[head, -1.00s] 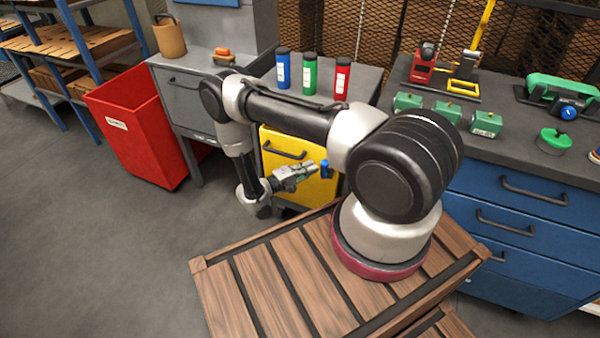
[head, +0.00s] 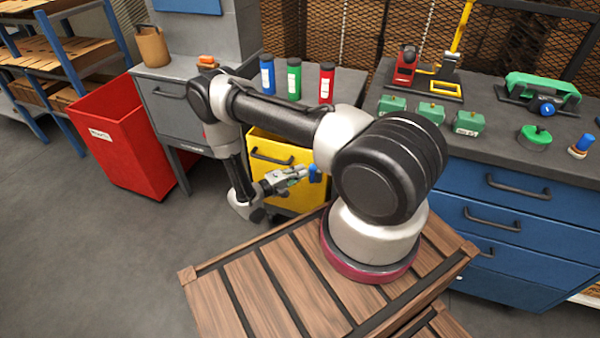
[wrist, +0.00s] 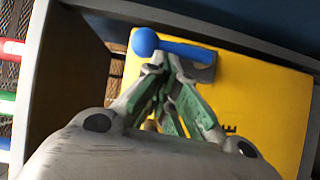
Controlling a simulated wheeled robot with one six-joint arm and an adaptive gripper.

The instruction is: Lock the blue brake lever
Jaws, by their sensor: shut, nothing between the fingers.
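The blue brake lever (wrist: 182,48) has a round ball knob at its left end and meets a grey block at its right, in the wrist view. It lies in front of the yellow cabinet (wrist: 262,95). In the head view the lever (head: 316,172) is a small blue shape at the yellow cabinet's right side. My gripper (wrist: 164,64) is shut and empty, its fingertips just below the lever near the knob. I cannot tell whether they touch it. In the head view my gripper (head: 304,172) points right, close beside the lever.
A red bin (head: 125,140) stands at the left. Blue, green and red cylinders (head: 294,80) stand on the grey bench behind my arm. Blue drawers (head: 515,195) under a dark worktop with green blocks (head: 431,112) are at the right. Open floor lies at lower left.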

